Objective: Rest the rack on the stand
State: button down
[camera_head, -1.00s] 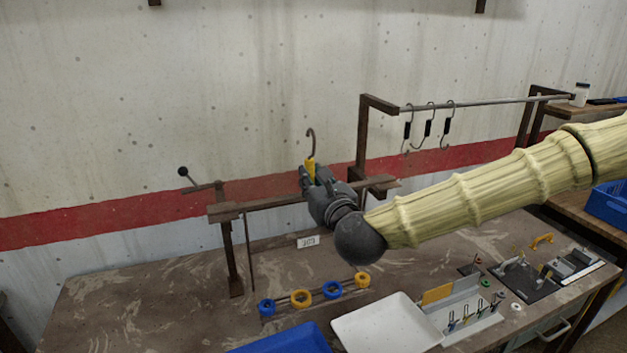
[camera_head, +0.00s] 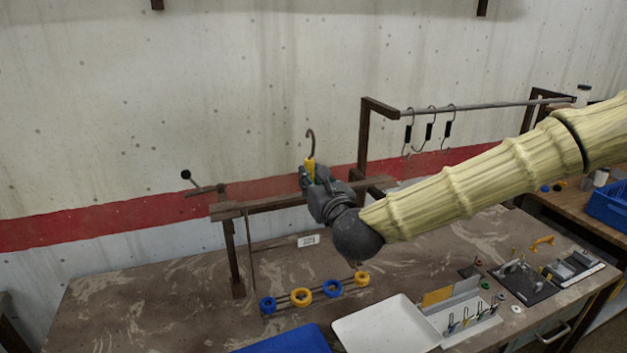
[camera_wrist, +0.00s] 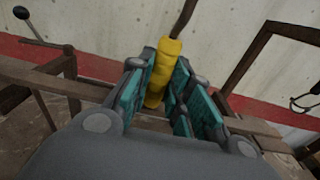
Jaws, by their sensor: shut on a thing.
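My gripper (camera_head: 310,178) is shut on the yellow grip (camera_head: 309,166) of a dark hook (camera_head: 311,140). The hook stands upright above the fingers, its bend at the top. In the wrist view the teal finger pads (camera_wrist: 130,98) close around the yellow grip (camera_wrist: 162,72). A brown wooden stand (camera_head: 228,212) with a long crossbar is at the left, and my gripper is at its crossbar. I cannot tell whether they touch. A low rack (camera_head: 316,296) with blue and yellow rings lies on the table below. The hook's lower end is hidden by my gripper.
A rail (camera_head: 480,104) with several black-gripped hooks (camera_head: 429,130) is at the back right. A lever with a black knob (camera_head: 186,175) is at the far left. A white tray (camera_head: 385,325), a blue bin (camera_head: 285,340) and small tools stand at the front. The table's left part is clear.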

jog(key=w+a+f, duration=0.2)
jog(key=w, duration=0.4)
jog(key=shift+w, duration=0.3)
dwell(1.5)
jog(key=shift+f+b, duration=0.4)
jog(key=shift+b, duration=0.15)
dwell(1.0)
jog(key=c, duration=1.2)
grip_release()
jog(key=shift+c, duration=0.2)
jog(key=shift+o, duration=1.4)
jog(key=shift+f, duration=0.15)
jog(key=shift+s, duration=0.15)
jog(key=b+v, duration=0.2)
jog(key=v, duration=0.8)
jog(key=shift+s+b, duration=0.4)
jog(key=shift+d, duration=0.1)
